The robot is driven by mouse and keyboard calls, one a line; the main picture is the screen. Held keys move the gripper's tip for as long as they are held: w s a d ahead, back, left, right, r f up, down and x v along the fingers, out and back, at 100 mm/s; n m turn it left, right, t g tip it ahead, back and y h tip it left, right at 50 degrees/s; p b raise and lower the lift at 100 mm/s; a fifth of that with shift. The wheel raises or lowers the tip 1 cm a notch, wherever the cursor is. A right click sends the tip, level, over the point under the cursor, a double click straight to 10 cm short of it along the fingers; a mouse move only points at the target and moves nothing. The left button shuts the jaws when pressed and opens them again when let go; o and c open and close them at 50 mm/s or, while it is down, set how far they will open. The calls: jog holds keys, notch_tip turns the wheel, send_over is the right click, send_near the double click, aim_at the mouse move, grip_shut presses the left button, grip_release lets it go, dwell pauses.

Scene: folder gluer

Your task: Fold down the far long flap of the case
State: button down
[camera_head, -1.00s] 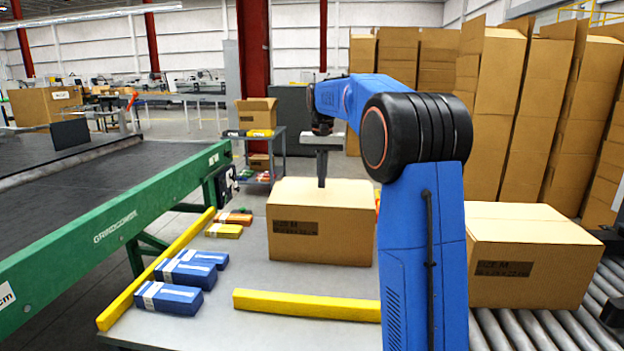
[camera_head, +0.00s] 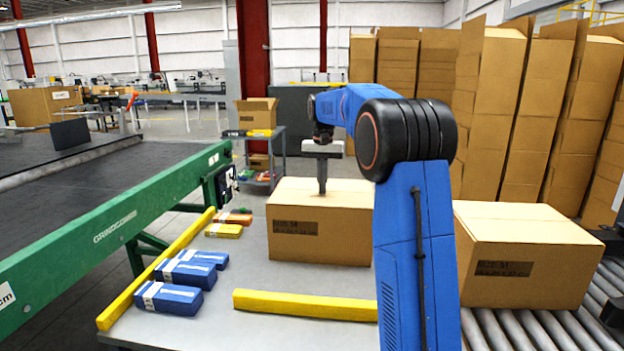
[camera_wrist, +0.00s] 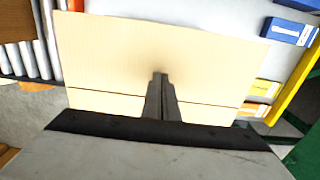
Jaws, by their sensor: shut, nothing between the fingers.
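The tan cardboard case (camera_head: 320,235) sits on the grey table, its dark size label facing me. Its top looks flat, with no flap standing up. In the wrist view the case top (camera_wrist: 110,50) fills the middle, with a dark seam across it and a narrower panel (camera_wrist: 105,102) on the far side of the seam. My gripper (camera_head: 322,192) is shut and empty, pointing down with its tip at the case top. In the wrist view the fingers (camera_wrist: 160,76) overlap the seam; I cannot tell whether they touch the cardboard.
A yellow bar (camera_head: 305,305) lies in front of the case. Blue packs (camera_head: 168,298), a yellow pack (camera_head: 223,230) and an orange pack (camera_head: 234,217) lie to the left. A second closed case (camera_head: 530,265) stands on rollers at the right. A green-framed conveyor (camera_head: 120,225) is at the left.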

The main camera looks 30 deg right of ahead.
jog(key=shift+r, duration=0.15)
notch_tip(320, 180, up, 9)
dwell(0.9)
jog(key=shift+s, duration=0.1)
dwell(0.4)
